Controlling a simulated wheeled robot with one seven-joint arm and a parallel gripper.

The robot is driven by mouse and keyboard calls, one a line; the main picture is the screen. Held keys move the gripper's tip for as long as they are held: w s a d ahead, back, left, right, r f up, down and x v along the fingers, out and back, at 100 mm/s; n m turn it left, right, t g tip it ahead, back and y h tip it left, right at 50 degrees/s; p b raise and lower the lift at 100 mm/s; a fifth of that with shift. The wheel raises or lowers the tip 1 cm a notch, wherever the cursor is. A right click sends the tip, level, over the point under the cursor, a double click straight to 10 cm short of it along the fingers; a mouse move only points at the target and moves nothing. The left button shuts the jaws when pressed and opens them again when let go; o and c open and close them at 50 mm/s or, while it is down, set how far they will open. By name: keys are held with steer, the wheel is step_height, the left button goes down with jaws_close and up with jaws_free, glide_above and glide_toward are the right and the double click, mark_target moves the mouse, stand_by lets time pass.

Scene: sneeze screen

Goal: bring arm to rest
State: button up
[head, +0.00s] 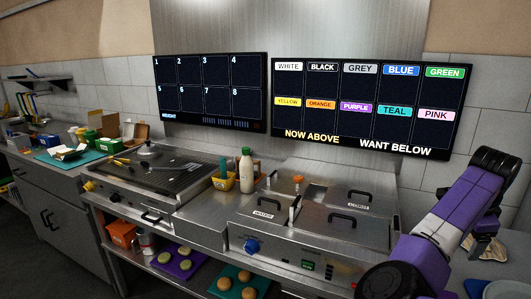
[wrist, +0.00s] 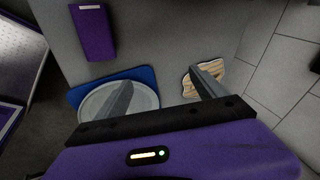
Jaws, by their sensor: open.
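My gripper (wrist: 160,80) shows in the wrist view with its two grey fingers spread apart and nothing between them. One finger overlaps a white round plate (wrist: 95,98) on a blue mat (wrist: 145,74); the other overlaps a tan striped item (wrist: 235,70). I cannot tell how high the fingers are above them. In the head view my purple and white arm is bent at the right edge, and I cannot make out the fingers there.
A purple block (wrist: 93,30) lies near the plate. In the head view, a griddle (head: 150,170) and lidded steel wells (head: 345,230) fill the counter. A sauce bottle (head: 246,170) stands between them. Two dark screens (head: 210,92) (head: 362,110) hang behind.

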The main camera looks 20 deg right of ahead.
steer(key=d+r+n+t+h, duration=0.1)
steer(key=d+r+n+h, duration=0.3)
steer(key=d+h, duration=0.25)
steer(key=w+a+n+t+h, duration=0.2)
steer(key=a+n+t, duration=0.35)
steer(key=a, duration=0.25)
steer(key=w+a+n+t+h, duration=0.2)
steer(key=a+n+t, duration=0.2)
steer(key=a+n, duration=0.35)
steer(key=s+a+f+n+t+y, duration=0.3)
steer(key=a+n+y, duration=0.1)
steer(key=a, duration=0.8)
steer(key=s+a+f+n+t+y, duration=0.2)
steer(key=s+a+n+t+y, duration=0.15)
steer(key=a, duration=0.75)
steer(key=s+a+f+g+y, duration=0.1)
steer(key=s+a+f+y, duration=0.2)
steer(key=s+a, duration=0.6)
steer(key=s+a+f+n+g+y, duration=0.1)
steer(key=s+a+f+y, duration=0.3)
steer(key=s+a, duration=0.6)
steer(key=s+f+g, duration=0.1)
steer(key=s, duration=0.2)
steer(key=shift+g, duration=0.3)
